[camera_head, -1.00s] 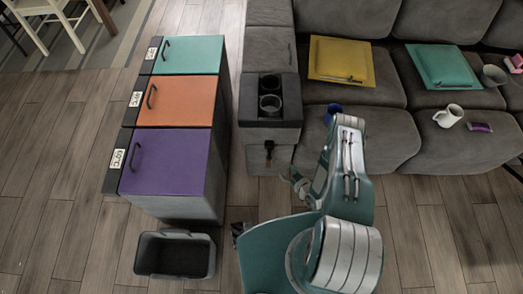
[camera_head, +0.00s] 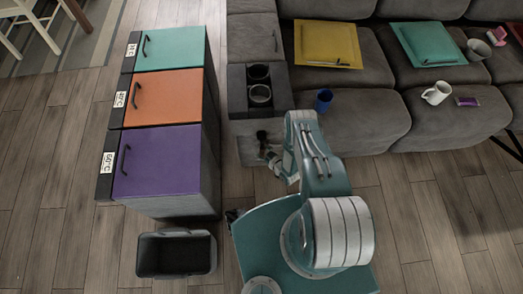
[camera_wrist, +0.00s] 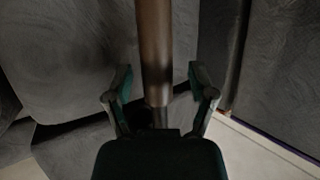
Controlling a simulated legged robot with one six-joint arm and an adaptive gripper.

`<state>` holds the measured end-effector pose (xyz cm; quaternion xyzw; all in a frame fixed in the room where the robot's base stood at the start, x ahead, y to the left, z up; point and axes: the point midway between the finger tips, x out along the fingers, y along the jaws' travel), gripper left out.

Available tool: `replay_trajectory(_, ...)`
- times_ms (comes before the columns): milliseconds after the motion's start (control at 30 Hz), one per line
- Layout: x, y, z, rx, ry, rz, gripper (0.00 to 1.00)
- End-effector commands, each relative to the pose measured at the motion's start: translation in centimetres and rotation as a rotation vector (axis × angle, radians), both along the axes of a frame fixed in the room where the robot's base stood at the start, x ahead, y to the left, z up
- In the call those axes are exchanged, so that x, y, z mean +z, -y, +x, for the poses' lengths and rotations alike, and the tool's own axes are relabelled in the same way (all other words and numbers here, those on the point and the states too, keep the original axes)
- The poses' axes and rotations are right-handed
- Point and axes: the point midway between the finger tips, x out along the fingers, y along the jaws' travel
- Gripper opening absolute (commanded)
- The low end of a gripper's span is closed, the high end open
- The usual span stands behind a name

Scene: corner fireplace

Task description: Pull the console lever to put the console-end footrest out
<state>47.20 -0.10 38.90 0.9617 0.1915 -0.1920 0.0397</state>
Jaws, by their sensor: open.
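The grey console (camera_head: 237,100) with two cup holders stands at the left end of the sofa. The dark lever (camera_head: 262,137) is low at its front, with my gripper (camera_head: 274,160) close by. In the wrist view, the brown lever shaft (camera_wrist: 154,45) runs down between the two fingers of my gripper (camera_wrist: 160,82). The fingers are open, with a gap on each side of the shaft. The console-end seat (camera_head: 340,85) is grey, and my arm hides part of its front, where the footrest belongs.
Purple (camera_head: 160,160), orange (camera_head: 165,98) and teal (camera_head: 170,55) lidded bins stand left of the console, across a narrow floor gap. An open dark bin (camera_head: 176,255) is in front of them. A blue cup (camera_head: 323,100) stands by the seat's left edge. Floor at right is clear.

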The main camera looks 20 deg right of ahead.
Motion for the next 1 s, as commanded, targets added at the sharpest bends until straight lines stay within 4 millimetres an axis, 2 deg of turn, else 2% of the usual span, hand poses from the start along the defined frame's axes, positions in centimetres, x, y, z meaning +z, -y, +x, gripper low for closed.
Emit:
replay_trajectory(367,-0.31,-0.29,0.71,-0.001,0.000,0.000,0.72)
replay_trajectory(467,-0.31,-0.28,0.71,-0.001,0.000,0.000,0.32)
replay_trajectory(500,-0.30,-0.29,0.71,-0.001,0.000,0.000,0.14)
replay_trajectory(533,-0.30,-0.28,0.71,-0.001,0.000,0.000,0.01)
replay_trajectory(1000,-0.08,-0.39,0.38,0.000,-0.053,0.011,0.00)
